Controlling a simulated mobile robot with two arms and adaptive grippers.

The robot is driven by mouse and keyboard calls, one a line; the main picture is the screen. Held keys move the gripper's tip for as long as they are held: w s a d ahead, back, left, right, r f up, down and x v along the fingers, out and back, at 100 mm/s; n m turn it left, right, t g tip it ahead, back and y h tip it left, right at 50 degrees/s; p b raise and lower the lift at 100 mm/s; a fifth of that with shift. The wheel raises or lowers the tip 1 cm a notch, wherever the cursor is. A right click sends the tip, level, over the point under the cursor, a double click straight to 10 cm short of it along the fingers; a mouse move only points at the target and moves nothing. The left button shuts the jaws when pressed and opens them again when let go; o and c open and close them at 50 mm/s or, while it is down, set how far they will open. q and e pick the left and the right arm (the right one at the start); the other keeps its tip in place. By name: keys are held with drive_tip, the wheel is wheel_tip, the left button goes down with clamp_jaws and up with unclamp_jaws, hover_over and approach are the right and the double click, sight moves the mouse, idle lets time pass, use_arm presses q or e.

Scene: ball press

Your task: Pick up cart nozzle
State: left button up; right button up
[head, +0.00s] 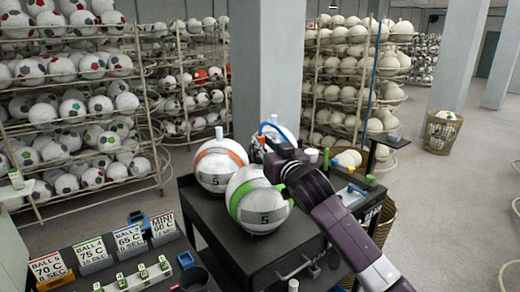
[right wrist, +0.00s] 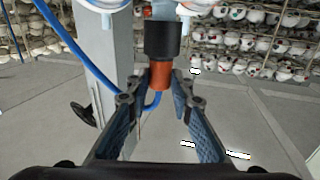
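The cart nozzle (right wrist: 160,55), a black cylinder with an orange lower part, hangs in the right wrist view. A blue hose (right wrist: 72,48) shows beside it and also shows in the head view (head: 268,125). My right gripper (right wrist: 162,82) has its two blue-padded fingers apart, with the tips close on either side of the nozzle's orange end. I cannot tell whether either finger touches it. In the head view my right arm reaches over the cart (head: 262,262) from the lower right, and the nozzle is mostly hidden. My left gripper is not in view.
White balls with an orange band (head: 222,166) and a green band (head: 259,200) sit on the cart close to my right arm. A grey pillar (head: 268,70) stands behind. Label signs (head: 90,254) are at the lower left. Open floor lies to the right.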

clamp_jaws()
